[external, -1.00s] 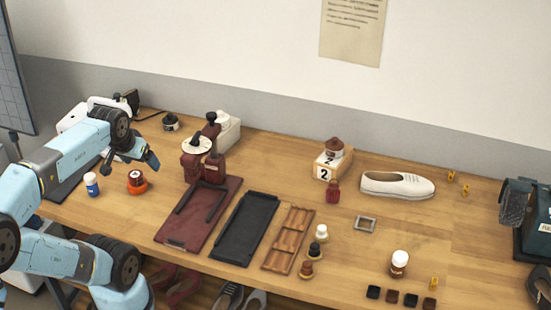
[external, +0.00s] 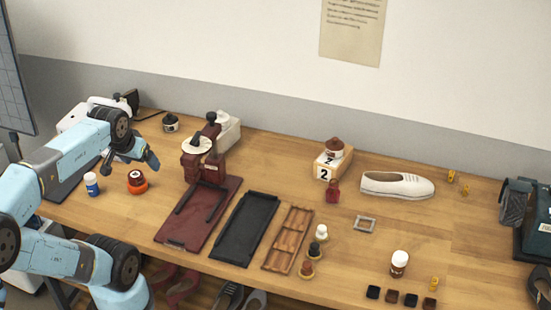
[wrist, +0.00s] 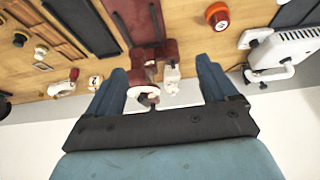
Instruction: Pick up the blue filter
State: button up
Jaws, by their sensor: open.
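I cannot pick out a blue filter for certain. Several small dark square pieces lie in a row at the front right of the bench; the leftmost dark square (external: 373,292) looks black or very dark, and its exact colour is too small to tell. My gripper (external: 130,162) is at the far left, above the bench, well away from those squares. In the wrist view my gripper (wrist: 160,66) shows two blue fingers spread apart with nothing held between them. The dark squares are not visible in the wrist view.
A maroon press (external: 203,160) stands right of my gripper, with a black tray (external: 245,228) and wooden rack (external: 288,240) beyond. An orange-based jar (external: 137,182) and a blue-and-white bottle (external: 91,184) are near my gripper. A white shoe (external: 397,185) lies at the back right.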

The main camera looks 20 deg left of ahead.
jog(key=shift+c, duration=0.3)
jog(key=shift+c, duration=0.8)
